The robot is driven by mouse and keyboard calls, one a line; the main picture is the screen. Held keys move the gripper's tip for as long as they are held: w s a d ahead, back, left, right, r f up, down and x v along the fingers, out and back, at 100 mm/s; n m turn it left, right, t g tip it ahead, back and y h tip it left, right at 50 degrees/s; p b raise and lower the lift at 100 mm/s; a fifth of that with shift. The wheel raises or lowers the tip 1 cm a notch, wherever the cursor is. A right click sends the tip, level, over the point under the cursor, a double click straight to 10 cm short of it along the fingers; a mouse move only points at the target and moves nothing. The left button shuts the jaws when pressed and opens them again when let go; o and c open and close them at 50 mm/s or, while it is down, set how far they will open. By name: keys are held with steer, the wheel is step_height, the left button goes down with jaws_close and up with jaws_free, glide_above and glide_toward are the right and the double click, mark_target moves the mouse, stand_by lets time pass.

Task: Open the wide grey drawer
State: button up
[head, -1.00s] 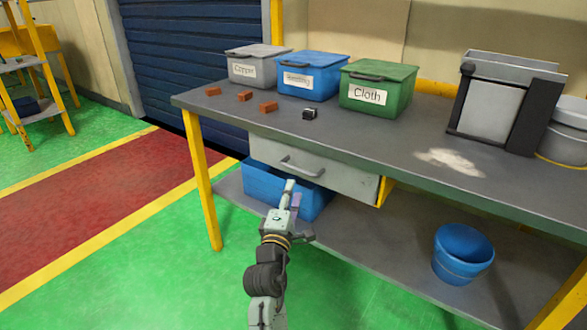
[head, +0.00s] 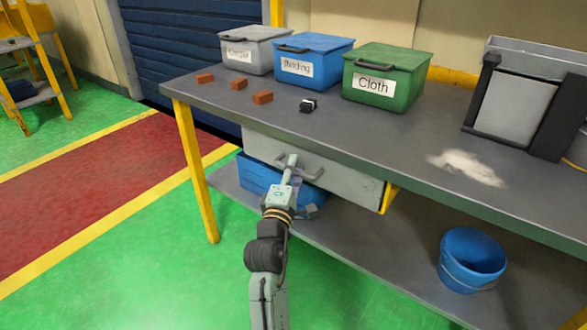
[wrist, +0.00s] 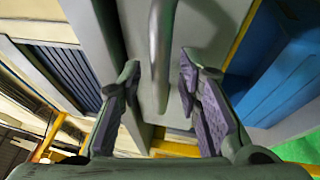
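The wide grey drawer (head: 345,187) hangs under the workbench top. Its front shows a bar handle (head: 313,172). In the head view my gripper (head: 291,168) is in front of the left part of the handle and overlaps it. In the wrist view my gripper (wrist: 160,75) is open, with its two purple-padded fingers apart. The handle bar (wrist: 161,45) stands between the fingers, with gaps visible on both sides. The drawer front (wrist: 205,30) lies behind it. I cannot tell how far the drawer stands out of its housing.
A blue bin (head: 258,179) sits on the lower shelf just below the drawer. A blue bucket (head: 470,258) stands farther right. Grey (head: 258,52), blue (head: 312,68) and green (head: 385,78) lidded boxes stand on the benchtop. A yellow leg (head: 195,170) is left.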

jaws_close()
stand_by(0.7)
